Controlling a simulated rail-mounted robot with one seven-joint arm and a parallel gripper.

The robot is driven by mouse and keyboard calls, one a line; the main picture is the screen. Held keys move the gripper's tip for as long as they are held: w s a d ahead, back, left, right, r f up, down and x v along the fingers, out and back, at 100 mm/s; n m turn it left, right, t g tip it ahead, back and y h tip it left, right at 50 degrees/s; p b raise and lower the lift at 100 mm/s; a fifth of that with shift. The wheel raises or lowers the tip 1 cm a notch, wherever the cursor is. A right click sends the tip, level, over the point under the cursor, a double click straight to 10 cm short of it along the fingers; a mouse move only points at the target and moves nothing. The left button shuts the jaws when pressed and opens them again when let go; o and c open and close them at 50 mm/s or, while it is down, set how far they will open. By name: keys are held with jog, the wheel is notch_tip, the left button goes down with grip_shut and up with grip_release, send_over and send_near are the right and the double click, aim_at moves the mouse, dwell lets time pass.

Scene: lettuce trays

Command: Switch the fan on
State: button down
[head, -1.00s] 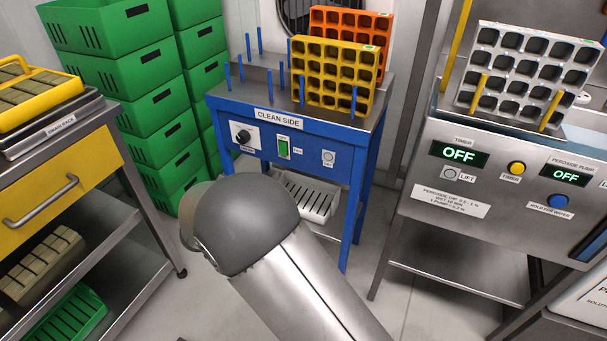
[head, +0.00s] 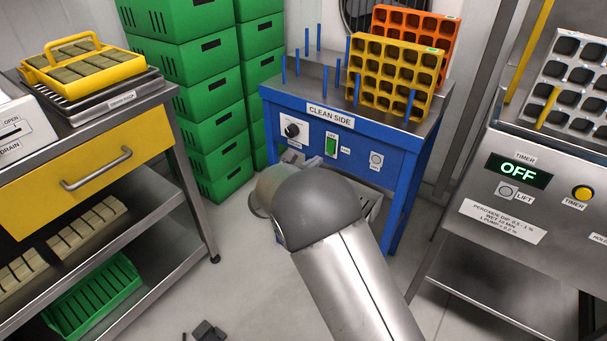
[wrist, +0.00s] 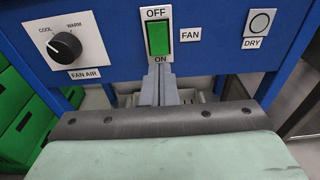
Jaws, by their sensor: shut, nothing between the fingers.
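The fan switch is a green rocker (wrist: 158,38) in a white plate on the blue panel, marked OFF above and ON below, with a FAN label to its right. It also shows in the head view (head: 331,145). My gripper (wrist: 160,75) is shut and empty, its fingertips just below the rocker by the ON mark. I cannot tell whether they touch the plate. A dark round fan (head: 357,14) shows partly behind the racks at the back wall.
The round DRY button (wrist: 259,24) is to the right. Green crates (head: 190,75) are stacked left of the blue stand; the timer machine (head: 515,210) stands right.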

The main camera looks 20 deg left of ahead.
aim_at(329, 152)
jog(key=shift+b+x, duration=0.45)
jog(key=shift+x, duration=2.05)
jog(key=shift+f+b, duration=0.25)
jog(key=shift+b, duration=0.15)
jog(key=shift+w+r, duration=0.15)
jog(key=s+a+f+p, duration=0.1)
jog(key=s+a, duration=0.1)
jog(key=s, duration=1.1)
jog(key=shift+s+a+f+p, duration=0.35)
jog(key=shift+f+p, duration=0.05)
